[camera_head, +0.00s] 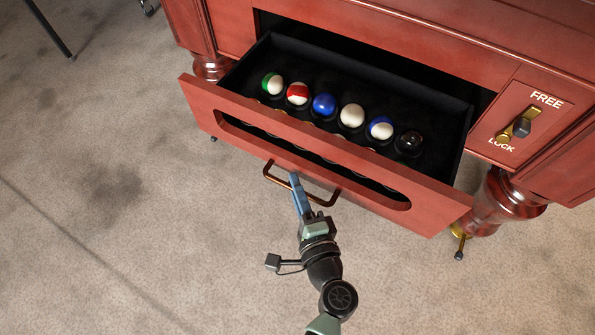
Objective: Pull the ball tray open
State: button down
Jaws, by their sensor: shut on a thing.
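The ball tray (432,207) is a red-fronted drawer with a black lined inside, and it stands pulled out from the red table. Several pool balls sit in a row inside it, among them a white ball (351,115), a blue ball (324,105) and a black ball (408,143). A bronze bar handle (326,201) is fixed low on the tray's front.
A panel marked FREE and LOCK with a brass and black lever (518,125) is on the table right of the tray. Turned red table legs (509,196) stand at both sides. Grey carpet (120,240) is clear in front and to the left. A dark thin leg (50,30) stands at the top left.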

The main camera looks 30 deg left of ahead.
dwell(0.3)
jog(key=c, duration=0.9)
grip_release()
jog(key=shift+s, duration=0.1)
jog(key=p+v, duration=0.3)
jog(key=v, duration=1)
jog(key=shift+p, duration=0.3)
